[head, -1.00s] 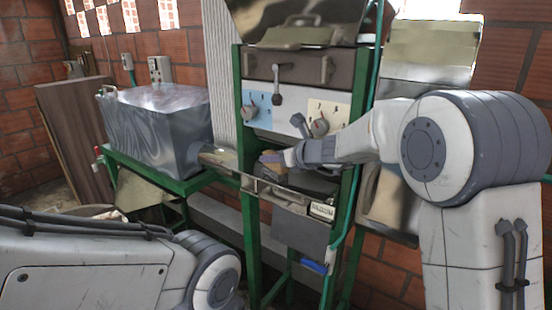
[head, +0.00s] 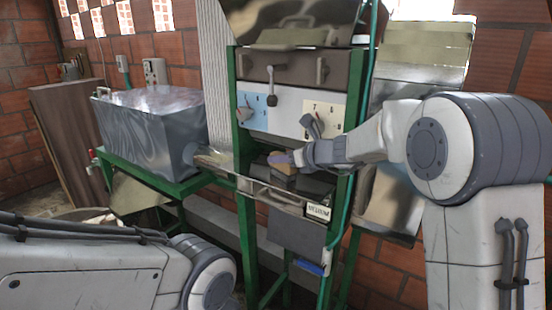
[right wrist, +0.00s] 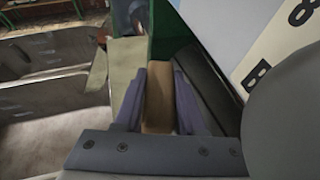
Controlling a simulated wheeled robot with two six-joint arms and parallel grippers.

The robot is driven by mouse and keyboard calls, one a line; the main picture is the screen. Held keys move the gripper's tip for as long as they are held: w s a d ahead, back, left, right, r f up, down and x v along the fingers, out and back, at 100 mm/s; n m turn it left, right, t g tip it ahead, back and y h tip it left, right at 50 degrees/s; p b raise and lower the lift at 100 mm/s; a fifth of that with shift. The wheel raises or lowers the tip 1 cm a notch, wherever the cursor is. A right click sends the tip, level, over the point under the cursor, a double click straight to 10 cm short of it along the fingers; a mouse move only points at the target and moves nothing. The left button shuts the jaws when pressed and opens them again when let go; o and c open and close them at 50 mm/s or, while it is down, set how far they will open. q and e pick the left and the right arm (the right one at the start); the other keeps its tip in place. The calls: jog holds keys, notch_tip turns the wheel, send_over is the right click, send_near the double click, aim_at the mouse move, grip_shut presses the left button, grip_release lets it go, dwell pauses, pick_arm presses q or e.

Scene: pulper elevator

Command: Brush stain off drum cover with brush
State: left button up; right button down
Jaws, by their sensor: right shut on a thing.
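My right gripper (head: 284,159) is shut on the brush, a tan block (right wrist: 158,95) that shows between its two bluish fingers in the right wrist view. In the head view the tan end of the brush (head: 276,160) shows at the fingertips, inside the open middle of the green-framed machine. A dark grey part, apparently the drum cover (head: 313,187), lies just below and beside the gripper. I cannot tell whether the brush touches it. No stain can be made out. My left gripper is out of view.
Above the gripper is a panel with a blue plate (head: 257,108), a cream plate (head: 324,117) and control knobs. A metal chute (head: 222,162) leads from the grey metal tank (head: 152,130) at left.

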jog(key=shift+s+d+f+b, duration=0.2)
jog(key=shift+s+d+b, duration=0.3)
jog(key=shift+s+d, duration=0.65)
jog(key=shift+s+d+r, duration=0.1)
jog(key=shift+s+d, duration=0.4)
jog(key=shift+d, duration=0.3)
jog(key=shift+s+d+f, duration=0.1)
jog(key=shift+s+d, duration=0.4)
jog(key=shift+d, duration=0.3)
jog(key=shift+s+d+r, duration=0.1)
jog(key=shift+s+d, duration=0.4)
jog(key=shift+d, duration=0.3)
jog(key=shift+s+a+r+b, duration=0.1)
jog(key=shift+s+b, duration=0.05)
jog(key=shift+b, duration=0.15)
jog(key=shift+s+a+b, duration=0.2)
jog(key=shift+s+b, duration=0.05)
jog(key=shift+b, duration=0.2)
jog(key=shift+w+a, duration=0.5)
jog(key=shift+a, duration=0.15)
jog(key=shift+w+a, duration=0.45)
jog(key=shift+a, duration=0.2)
